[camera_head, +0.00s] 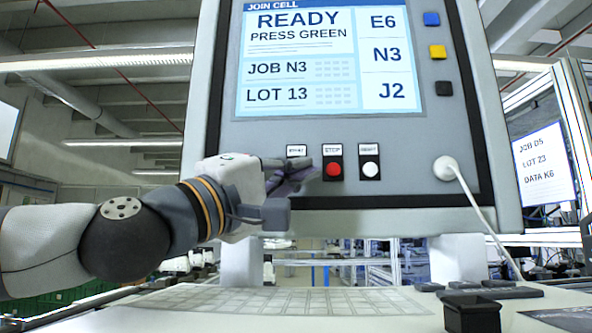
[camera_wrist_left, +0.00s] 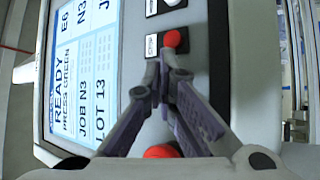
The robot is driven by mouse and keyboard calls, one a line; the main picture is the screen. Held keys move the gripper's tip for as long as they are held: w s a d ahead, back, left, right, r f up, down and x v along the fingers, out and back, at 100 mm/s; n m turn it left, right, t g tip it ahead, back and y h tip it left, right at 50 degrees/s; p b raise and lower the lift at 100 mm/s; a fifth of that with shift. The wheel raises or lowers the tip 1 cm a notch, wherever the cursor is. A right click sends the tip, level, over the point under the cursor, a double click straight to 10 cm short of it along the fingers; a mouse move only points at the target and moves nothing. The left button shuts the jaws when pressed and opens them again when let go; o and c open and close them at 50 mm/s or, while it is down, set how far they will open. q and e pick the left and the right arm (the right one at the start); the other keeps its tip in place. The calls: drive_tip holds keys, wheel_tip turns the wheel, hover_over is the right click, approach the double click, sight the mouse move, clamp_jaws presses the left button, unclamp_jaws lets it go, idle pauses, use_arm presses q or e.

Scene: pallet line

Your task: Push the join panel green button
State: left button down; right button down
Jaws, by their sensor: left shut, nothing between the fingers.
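The join panel (camera_head: 400,145) is a grey console whose screen (camera_head: 300,60) reads READY, PRESS GREEN. Below the screen are a red STOP button (camera_head: 333,169) and a white button (camera_head: 370,169). The START label (camera_head: 296,151) shows, but the button under it is hidden behind my left gripper (camera_head: 304,172); no green button is visible. That gripper is shut and empty, with its fingertips in front of the START spot, just left of STOP. In the left wrist view the fingertips (camera_wrist_left: 166,74) are close below the red STOP button (camera_wrist_left: 173,39). Contact cannot be told. My right gripper is not in view.
Another red dome (camera_wrist_left: 162,151) shows partly behind the fingers in the left wrist view. A white plug and cable (camera_head: 446,168) are at the panel's right. Blue, yellow and black squares (camera_head: 437,51) line the right edge.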

use_arm(q)
drive_tip(key=shift+w, duration=0.5)
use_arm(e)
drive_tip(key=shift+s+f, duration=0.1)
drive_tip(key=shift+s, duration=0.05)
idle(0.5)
use_arm(q)
drive_tip(key=shift+s, duration=0.9)
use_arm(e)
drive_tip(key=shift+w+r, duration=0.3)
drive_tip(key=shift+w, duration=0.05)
